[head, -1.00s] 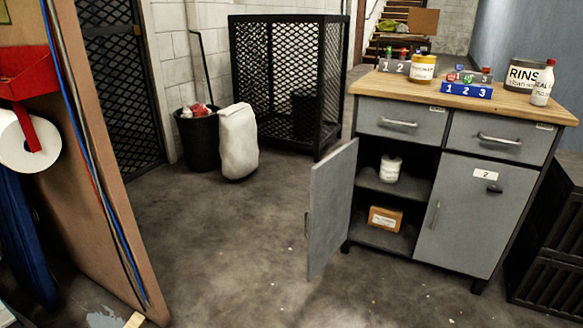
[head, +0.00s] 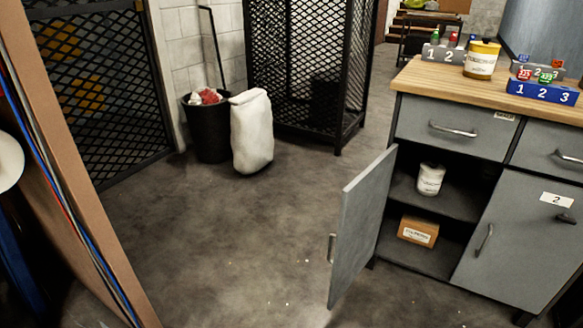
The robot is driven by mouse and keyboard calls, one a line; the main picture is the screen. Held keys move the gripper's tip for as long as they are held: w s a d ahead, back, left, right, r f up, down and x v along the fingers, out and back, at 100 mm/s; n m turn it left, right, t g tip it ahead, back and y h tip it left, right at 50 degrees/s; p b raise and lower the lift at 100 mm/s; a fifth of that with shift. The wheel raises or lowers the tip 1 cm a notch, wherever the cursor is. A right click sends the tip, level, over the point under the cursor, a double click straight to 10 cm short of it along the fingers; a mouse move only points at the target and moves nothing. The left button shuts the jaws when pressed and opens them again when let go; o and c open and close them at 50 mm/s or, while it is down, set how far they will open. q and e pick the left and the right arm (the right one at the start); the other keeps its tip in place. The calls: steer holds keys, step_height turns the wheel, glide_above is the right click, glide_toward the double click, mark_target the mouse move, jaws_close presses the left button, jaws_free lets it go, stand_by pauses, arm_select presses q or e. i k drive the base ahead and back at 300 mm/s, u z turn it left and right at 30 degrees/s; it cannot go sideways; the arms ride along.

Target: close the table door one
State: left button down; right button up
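The table door one (head: 362,229) is the grey left door of the wood-topped workbench (head: 440,75). It stands swung open toward me and to the left, with a metal handle (head: 331,247) near its free edge. The open compartment behind it shows a white can (head: 430,179) on the upper shelf and a cardboard box (head: 418,231) on the lower shelf. The right door (head: 515,235), labelled 2, is shut. Neither of my grippers is in view.
A black mesh cage (head: 305,65), a black bin (head: 207,130) and a white sack (head: 251,130) stand behind on the left. A brown panel (head: 60,150) edges the near left. The concrete floor (head: 220,240) before the open door is clear. Cans and numbered blocks sit on the benchtop.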

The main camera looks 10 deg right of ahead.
mark_target(363, 200)
steer(key=z, duration=0.35)
steer(key=i, duration=1.05)
steer(key=z, duration=0.85)
